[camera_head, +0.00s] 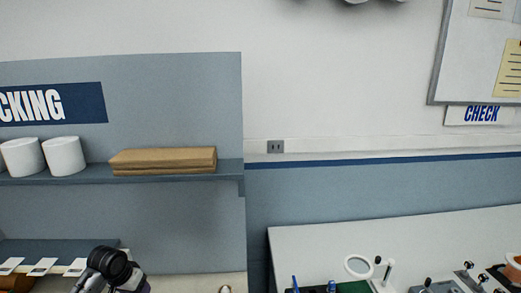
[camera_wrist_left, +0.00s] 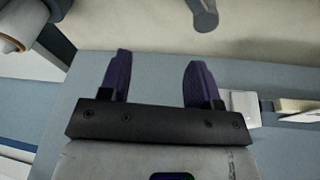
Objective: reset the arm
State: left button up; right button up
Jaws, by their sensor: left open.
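In the left wrist view my left gripper (camera_wrist_left: 159,64) shows two purple fingers standing well apart. The gap between them is empty, with a plain grey-blue surface behind. In the head view a black and grey part of my arm comes up at the bottom left, in front of the packing bench; its fingers cannot be made out there. My right gripper is in neither view.
A shelf (camera_head: 60,179) carries white rolls (camera_head: 64,156) and flat brown packages (camera_head: 163,160). The pale wall between is bare apart from a socket (camera_head: 275,146).

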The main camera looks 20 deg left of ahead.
pick_arm(q)
jog(key=s+d+m+t+y, duration=0.1)
jog(key=s+d+m, duration=0.1)
jog(key=d, duration=0.5)
jog(key=s+d+m+t+y, duration=0.1)
jog(key=s+d+m+t, duration=0.1)
jog(key=d, duration=0.5)
jog(key=s+d+m+t+y, duration=0.1)
jog(key=s+d+m, duration=0.1)
jog(key=d, duration=0.5)
jog(key=shift+d+f+t, duration=0.3)
jog(key=shift+d, duration=0.05)
jog(key=s+d+f+g+h, duration=0.1)
jog(key=s+d+f, duration=0.35)
jog(key=s, duration=0.35)
jog(key=s+d+f+g+h, duration=0.1)
jog(key=s+d+f+g, duration=0.15)
jog(key=s+d, duration=0.35)
jog(key=s+d+f+g+h, duration=0.1)
jog(key=s+d+f, duration=0.3)
jog(key=s, duration=0.5)
notch_tip(320, 180, up, 24)
jog(key=p, duration=2.4)
jog(key=shift+w+a+r+n+p, duration=0.15)
jog(key=shift+w+a+n+p, duration=0.15)
jog(key=shift+w+a+n, duration=0.1)
